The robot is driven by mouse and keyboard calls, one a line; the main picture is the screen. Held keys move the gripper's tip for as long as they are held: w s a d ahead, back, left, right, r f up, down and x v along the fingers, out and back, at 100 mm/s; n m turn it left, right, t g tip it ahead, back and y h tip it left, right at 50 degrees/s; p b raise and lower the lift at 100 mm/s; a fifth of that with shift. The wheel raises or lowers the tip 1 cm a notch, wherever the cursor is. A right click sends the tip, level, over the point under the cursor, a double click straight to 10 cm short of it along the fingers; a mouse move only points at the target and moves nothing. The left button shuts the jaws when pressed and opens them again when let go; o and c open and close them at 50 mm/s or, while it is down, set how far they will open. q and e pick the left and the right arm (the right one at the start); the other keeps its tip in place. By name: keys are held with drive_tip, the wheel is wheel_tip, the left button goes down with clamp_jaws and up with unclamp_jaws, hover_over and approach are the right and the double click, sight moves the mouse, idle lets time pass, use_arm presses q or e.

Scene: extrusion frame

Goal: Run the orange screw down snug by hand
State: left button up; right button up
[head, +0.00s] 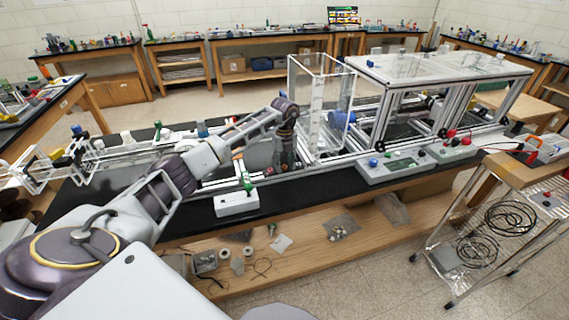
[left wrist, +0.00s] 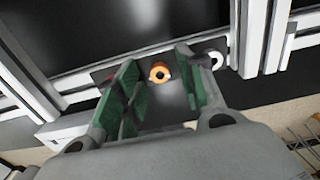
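My left gripper (left wrist: 156,62) is open, with one green-padded finger on each side of the screw head. Gaps show between the head and both pads, and I cannot tell how far the fingertips reach down past it. In the head view my left gripper (head: 287,160) points down at the bench beside the clear box; the screw is not discernible there. My right gripper is in neither view.
A clear upright box (head: 318,105) stands right of my left gripper. A white-topped extrusion frame (head: 440,68) is farther right. A white control box (head: 237,202) sits on the bench's front edge. A white ring (left wrist: 213,59) lies close to the right finger.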

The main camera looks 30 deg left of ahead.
use_arm(q)
clamp_jaws()
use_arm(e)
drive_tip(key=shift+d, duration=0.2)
use_arm(q)
drive_tip(key=shift+m, duration=0.6)
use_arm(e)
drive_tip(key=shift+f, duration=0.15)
use_arm(q)
drive_tip(key=shift+m+b, duration=0.35)
drive_tip(key=shift+m, duration=0.85)
drive_tip(key=m, duration=0.4)
drive_tip(key=shift+m+b, duration=0.4)
drive_tip(key=m+b, duration=0.1)
drive_tip(key=m, duration=0.8)
drive_tip(key=shift+b, duration=0.3)
drive_tip(key=shift+w+a+m, duration=0.1)
drive_tip(key=shift+m, duration=1)
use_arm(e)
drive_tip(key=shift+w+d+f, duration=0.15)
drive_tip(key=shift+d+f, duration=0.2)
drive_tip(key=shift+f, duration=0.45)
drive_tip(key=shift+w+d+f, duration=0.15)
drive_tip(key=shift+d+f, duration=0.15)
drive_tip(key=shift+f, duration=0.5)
use_arm(q)
drive_tip(key=shift+r, duration=0.1)
